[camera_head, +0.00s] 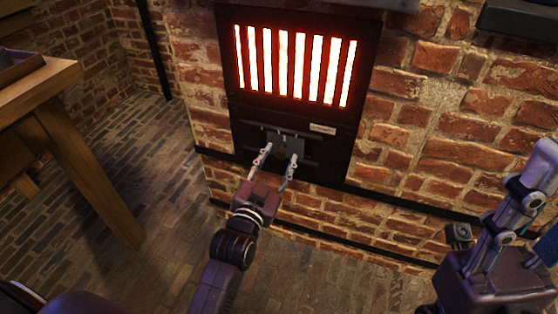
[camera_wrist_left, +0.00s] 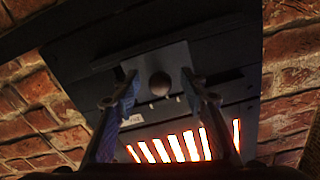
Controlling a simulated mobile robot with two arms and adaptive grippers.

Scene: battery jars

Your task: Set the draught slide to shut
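The draught slide (camera_head: 284,142) is a dark grey plate with a round knob, set in the black furnace front below the glowing grate. In the left wrist view, the knob (camera_wrist_left: 160,84) stands out from the plate (camera_wrist_left: 172,58). My left gripper (camera_head: 280,153) is open, with its fingertips close to the slide. In the left wrist view, its fingers (camera_wrist_left: 162,93) lie on either side of the knob, with gaps showing. My right gripper (camera_head: 528,200) is at the right edge of the head view, partly cut off and away from the slide.
The grate (camera_head: 295,66) glows above the slide. A small pale label (camera_head: 322,129) sits at its upper right. Brick wall (camera_head: 460,120) surrounds the furnace front. A wooden table (camera_head: 60,90) stands at left, with bare brick floor (camera_head: 165,165) between.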

